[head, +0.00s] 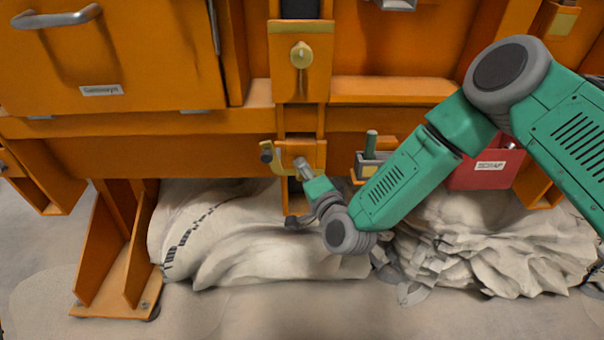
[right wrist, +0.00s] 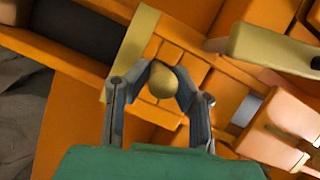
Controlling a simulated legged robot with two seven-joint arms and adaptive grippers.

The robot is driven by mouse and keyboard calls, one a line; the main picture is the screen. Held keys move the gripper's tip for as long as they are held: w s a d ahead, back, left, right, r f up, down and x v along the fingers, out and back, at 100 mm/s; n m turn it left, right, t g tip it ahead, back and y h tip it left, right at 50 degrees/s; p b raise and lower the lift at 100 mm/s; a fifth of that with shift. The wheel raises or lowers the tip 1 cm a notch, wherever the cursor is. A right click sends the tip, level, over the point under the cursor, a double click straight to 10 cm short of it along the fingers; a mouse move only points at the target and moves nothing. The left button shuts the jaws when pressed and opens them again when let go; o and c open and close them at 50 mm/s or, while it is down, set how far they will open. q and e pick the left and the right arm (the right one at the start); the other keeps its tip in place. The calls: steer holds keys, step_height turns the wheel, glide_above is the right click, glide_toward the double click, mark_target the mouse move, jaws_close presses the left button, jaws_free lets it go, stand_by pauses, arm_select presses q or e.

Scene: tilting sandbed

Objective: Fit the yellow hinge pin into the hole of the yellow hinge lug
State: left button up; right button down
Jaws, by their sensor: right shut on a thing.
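My right gripper (head: 298,161) reaches in from the right, low at the middle of the orange frame. In the right wrist view its two grey fingers (right wrist: 160,88) are shut on a rounded yellow knob, which I take as the head of the yellow hinge pin (right wrist: 162,83). The pin's shaft is hidden. A yellow bracket (head: 277,160) with a dark end is just left of the gripper in the head view. I cannot tell for sure which part is the hinge lug, and no hole shows. My left gripper is not in view.
Another yellow knob (head: 301,55) sits on a yellow-edged plate higher up. A holder with a green-handled thing (head: 371,144) and a red box (head: 486,168) are to the right. Pale sacks (head: 225,235) lie below on the floor. An orange foot (head: 115,250) stands at left.

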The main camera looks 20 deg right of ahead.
steer(key=shift+w+d+r, duration=0.15)
steer(key=shift+w+d, duration=0.05)
steer(key=shift+w, duration=0.25)
steer(key=c, duration=1.3)
jaws_free()
steer(key=o, duration=0.5)
steer(key=shift+s, duration=0.1)
steer(key=shift+s+a+f+p, duration=0.25)
steer(key=shift+s+a, duration=0.15)
steer(key=shift+s, duration=0.85)
steer(key=shift+s+a+f+p, duration=0.15)
steer(key=shift+s+a+f, duration=0.15)
steer(key=shift+s, duration=0.9)
steer(key=shift+s+a+f+p, duration=0.2)
steer(key=shift+s+a, duration=0.25)
steer(key=shift+s, duration=0.8)
